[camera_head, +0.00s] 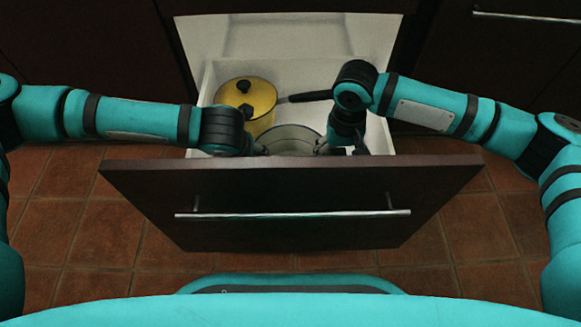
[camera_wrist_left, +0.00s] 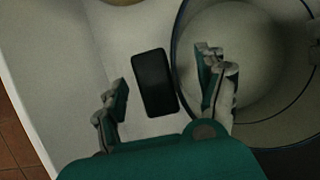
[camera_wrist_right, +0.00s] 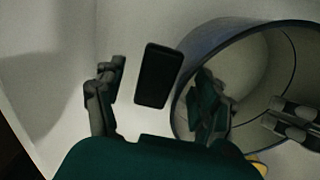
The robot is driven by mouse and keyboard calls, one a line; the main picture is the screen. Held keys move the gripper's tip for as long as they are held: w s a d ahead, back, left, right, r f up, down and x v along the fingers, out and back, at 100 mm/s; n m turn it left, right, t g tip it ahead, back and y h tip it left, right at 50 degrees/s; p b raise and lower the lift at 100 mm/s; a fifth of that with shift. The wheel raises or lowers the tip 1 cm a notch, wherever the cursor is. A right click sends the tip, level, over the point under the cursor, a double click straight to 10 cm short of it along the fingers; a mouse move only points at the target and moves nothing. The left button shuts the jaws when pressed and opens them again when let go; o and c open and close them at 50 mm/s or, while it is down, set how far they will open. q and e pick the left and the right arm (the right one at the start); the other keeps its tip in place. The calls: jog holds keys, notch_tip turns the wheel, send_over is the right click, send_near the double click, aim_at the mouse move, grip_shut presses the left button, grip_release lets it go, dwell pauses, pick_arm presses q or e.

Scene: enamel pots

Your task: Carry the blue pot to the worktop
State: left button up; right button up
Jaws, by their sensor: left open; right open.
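The blue pot (camera_head: 292,137) stands without a lid in the open drawer, its pale inside showing. Its front is hidden by the drawer front in the head view. In the left wrist view its blue rim (camera_wrist_left: 177,62) curves beside a black handle (camera_wrist_left: 154,83). My left gripper (camera_wrist_left: 165,88) is open, with a finger on each side of that handle and one finger over the pot's inside. In the right wrist view, my right gripper (camera_wrist_right: 160,86) is open around the opposite black handle (camera_wrist_right: 158,75) of the pot (camera_wrist_right: 215,45). Neither gripper is closed on a handle.
A yellow pot (camera_head: 262,92) with a lid and a long black handle (camera_head: 308,96) stands behind the blue pot in the white drawer (camera_head: 210,80). The dark drawer front (camera_head: 290,188) with its bar handle rises in front of both grippers. Tiled floor lies below.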

pick_arm(q)
grip_shut()
pick_arm(e)
grip_shut()
pick_arm(q)
jog(key=shift+w, duration=0.1)
